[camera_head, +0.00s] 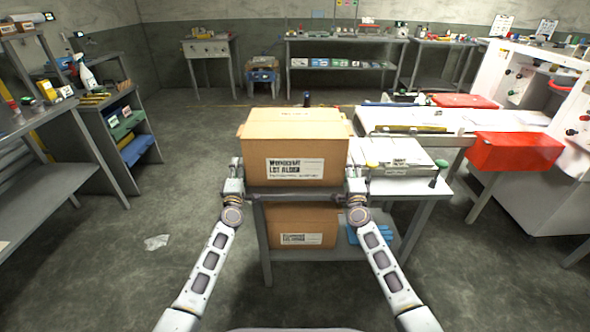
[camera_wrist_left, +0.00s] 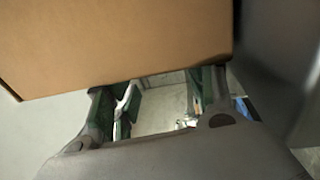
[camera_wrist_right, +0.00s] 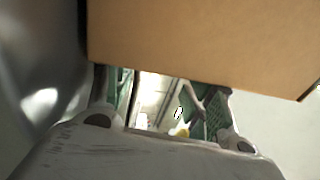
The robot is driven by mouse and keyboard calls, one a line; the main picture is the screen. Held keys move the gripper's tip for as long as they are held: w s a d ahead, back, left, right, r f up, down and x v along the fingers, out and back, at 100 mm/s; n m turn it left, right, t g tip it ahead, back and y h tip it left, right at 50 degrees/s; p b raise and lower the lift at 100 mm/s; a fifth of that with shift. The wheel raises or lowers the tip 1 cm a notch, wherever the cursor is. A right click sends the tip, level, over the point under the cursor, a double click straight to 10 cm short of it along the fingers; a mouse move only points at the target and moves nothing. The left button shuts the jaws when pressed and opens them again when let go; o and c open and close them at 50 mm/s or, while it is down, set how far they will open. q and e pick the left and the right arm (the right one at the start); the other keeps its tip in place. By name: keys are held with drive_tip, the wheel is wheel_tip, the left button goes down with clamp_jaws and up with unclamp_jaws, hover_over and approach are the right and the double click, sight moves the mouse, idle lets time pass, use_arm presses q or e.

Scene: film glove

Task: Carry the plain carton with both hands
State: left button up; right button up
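A brown cardboard carton (camera_head: 296,140) with a printed white label is between my two grippers at the small grey table (camera_head: 410,187). I cannot tell whether its base touches the tabletop. My left gripper (camera_head: 234,178) is at its left side, low down, and my right gripper (camera_head: 355,178) is at its right side. In the left wrist view the carton (camera_wrist_left: 110,40) fills the top, and the fingers (camera_wrist_left: 160,95) stand apart with a gap. In the right wrist view the carton (camera_wrist_right: 200,40) also covers the top, and the fingers (camera_wrist_right: 160,100) are apart. Contact is hidden.
A second labelled carton (camera_head: 300,226) and blue gloves (camera_head: 384,234) are on the lower shelf. A red bin (camera_head: 515,152) hangs further right. The floor (camera_head: 190,190) at left is mostly clear, with crumpled litter (camera_head: 157,242).

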use_arm(q)
drive_tip(key=shift+d+h, duration=0.4)
drive_tip(key=shift+d, duration=0.15)
use_arm(e)
drive_tip(key=shift+s+a+y, duration=0.1)
drive_tip(key=shift+a+y, duration=0.3)
drive_tip(key=shift+a, duration=0.15)
use_arm(q)
drive_tip(key=shift+a+r, duration=0.1)
drive_tip(key=shift+a, duration=0.9)
use_arm(e)
drive_tip(key=shift+d, duration=0.95)
drive_tip(key=shift+d, duration=0.1)
use_arm(q)
drive_tip(key=o, duration=0.5)
drive_tip(key=shift+a, duration=0.1)
use_arm(e)
drive_tip(key=o, duration=0.5)
use_arm(q)
drive_tip(key=shift+s, duration=0.1)
drive_tip(key=shift+s+f, duration=0.2)
use_arm(e)
drive_tip(key=shift+f, duration=0.1)
